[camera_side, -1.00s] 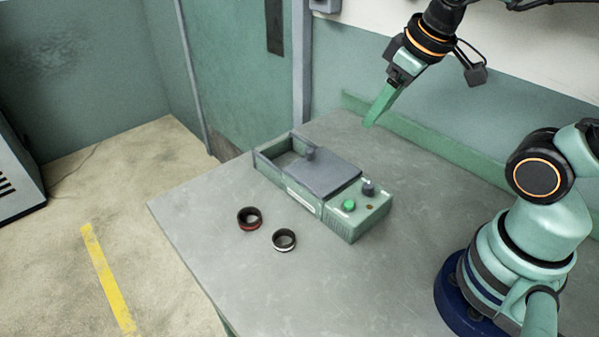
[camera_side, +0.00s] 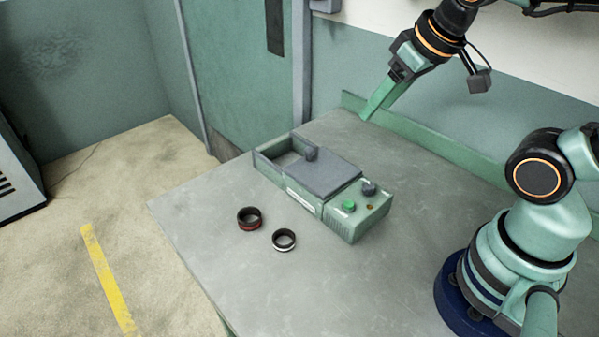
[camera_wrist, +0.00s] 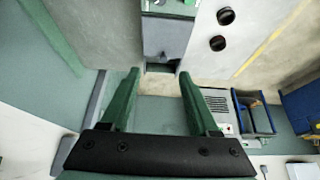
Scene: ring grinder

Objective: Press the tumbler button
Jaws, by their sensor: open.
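The tumbler is a green box machine (camera_side: 353,226) on the grey table. A round green button (camera_side: 349,205) sits on its right end, with a dark knob (camera_side: 369,188) and a small amber spot beside it. A grey sliding lid (camera_side: 328,178) covers most of the top, leaving the compartment at the left end uncovered. My gripper (camera_side: 366,115) is above and behind the machine, apart from it, pointing down and left. In the wrist view my gripper (camera_wrist: 158,74) has its two green fingers wide apart with nothing between them. The machine (camera_wrist: 165,38) is partly cut off at the top there.
A red-banded dark ring (camera_side: 249,219) and a white-banded dark ring (camera_side: 284,240) lie on the table (camera_side: 270,285) in front of the machine. A green ledge (camera_side: 440,143) runs along the table's back edge by the wall. The front of the table is clear.

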